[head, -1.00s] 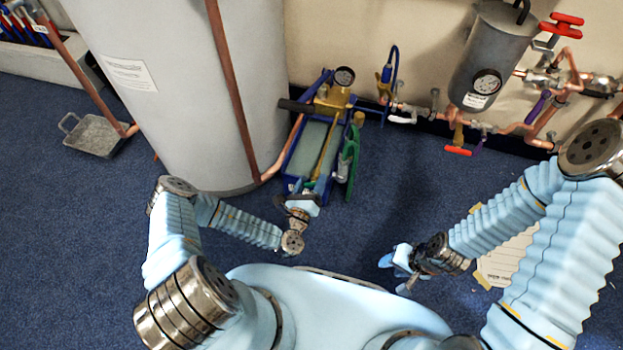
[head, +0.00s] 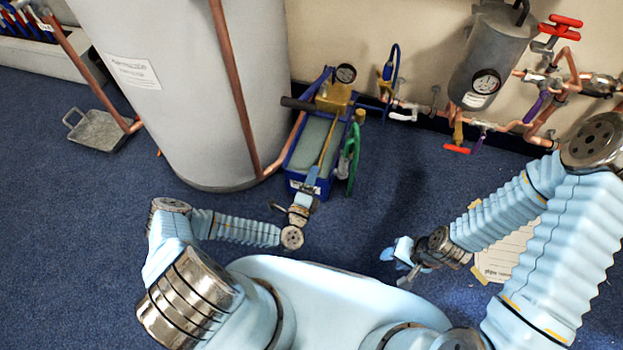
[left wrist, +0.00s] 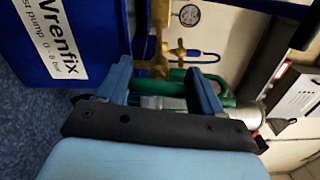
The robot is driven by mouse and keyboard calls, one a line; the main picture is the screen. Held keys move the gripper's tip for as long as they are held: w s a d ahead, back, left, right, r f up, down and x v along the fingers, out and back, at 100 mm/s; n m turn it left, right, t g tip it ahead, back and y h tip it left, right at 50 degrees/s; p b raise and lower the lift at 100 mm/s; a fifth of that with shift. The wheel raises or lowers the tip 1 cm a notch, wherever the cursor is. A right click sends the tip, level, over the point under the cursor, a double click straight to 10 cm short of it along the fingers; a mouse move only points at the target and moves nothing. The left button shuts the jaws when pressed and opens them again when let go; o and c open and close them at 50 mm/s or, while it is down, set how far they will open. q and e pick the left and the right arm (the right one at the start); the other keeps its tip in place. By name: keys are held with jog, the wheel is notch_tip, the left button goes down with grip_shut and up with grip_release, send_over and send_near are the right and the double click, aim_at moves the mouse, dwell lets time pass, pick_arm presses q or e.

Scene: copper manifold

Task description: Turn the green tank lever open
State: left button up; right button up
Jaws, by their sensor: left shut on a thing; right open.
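The green lever (left wrist: 172,90) shows in the left wrist view as a short green bar between the two blue fingers of my left gripper (left wrist: 162,88). The left gripper is shut on it. In the head view my left gripper (head: 311,180) is at the near end of the blue test pump (head: 300,187), and I cannot make out the lever between its fingers there. A green loop (head: 350,155) stands at the pump's right side. My right gripper (head: 396,254) is open and empty, above the carpet, away from the pump.
A large grey cylinder (head: 190,110) stands just left of the pump. Copper pipework with red handles (head: 457,149) and a grey vessel (head: 492,55) line the wall at right. A metal tray (head: 97,131) lies at far left. Blue carpet (head: 410,185) is clear right of the pump.

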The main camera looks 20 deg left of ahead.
pick_arm(q)
jog(key=shift+f+n, duration=0.1)
jog(key=shift+n, duration=0.7)
jog(key=o, duration=1)
jog(key=shift+c, duration=0.2)
